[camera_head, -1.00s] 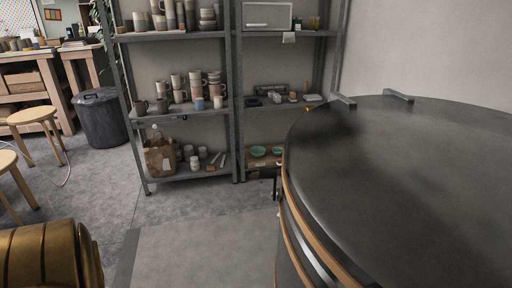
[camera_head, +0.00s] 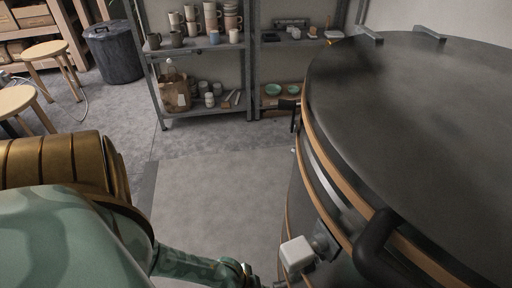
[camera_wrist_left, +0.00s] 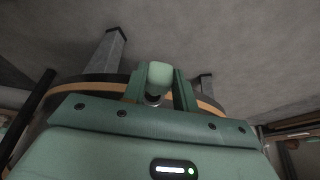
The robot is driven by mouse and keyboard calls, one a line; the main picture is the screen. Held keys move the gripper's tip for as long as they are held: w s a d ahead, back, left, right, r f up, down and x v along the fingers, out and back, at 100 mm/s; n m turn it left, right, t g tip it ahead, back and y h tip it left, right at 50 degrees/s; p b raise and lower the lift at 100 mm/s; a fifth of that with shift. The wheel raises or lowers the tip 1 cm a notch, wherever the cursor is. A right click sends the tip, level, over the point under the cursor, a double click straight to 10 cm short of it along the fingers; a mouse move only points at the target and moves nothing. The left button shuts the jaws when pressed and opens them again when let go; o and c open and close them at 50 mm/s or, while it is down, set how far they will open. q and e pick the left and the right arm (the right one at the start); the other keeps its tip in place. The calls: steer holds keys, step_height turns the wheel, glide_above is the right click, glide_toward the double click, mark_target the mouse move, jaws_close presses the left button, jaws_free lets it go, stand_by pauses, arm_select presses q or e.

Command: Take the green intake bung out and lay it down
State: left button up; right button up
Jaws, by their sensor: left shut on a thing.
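My left gripper (camera_wrist_left: 160,76) shows in the left wrist view with its two green fingers on either side of a pale green, rounded block, the bung (camera_wrist_left: 159,74). The gripper is shut on it. A small dark, shiny part shows just below the bung. I cannot tell whether the bung still sits in its opening. In the head view my left arm comes in from the lower left, and its fingertips are cut off or hidden at the bottom edge. My right gripper is not in view.
The large round dark kiln (camera_head: 420,110) fills the right, with a black handle (camera_head: 375,245) and a white block (camera_head: 297,254) jutting from its side. A metal shelf (camera_head: 205,112) with pottery stands behind. Stools and a dark bin (camera_head: 114,52) are at left. Floor between is clear.

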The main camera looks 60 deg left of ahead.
arm_select(q)
steer(key=shift+s+a+p, duration=0.3)
steer(key=shift+s+a, duration=0.05)
steer(key=shift+s, duration=0.5)
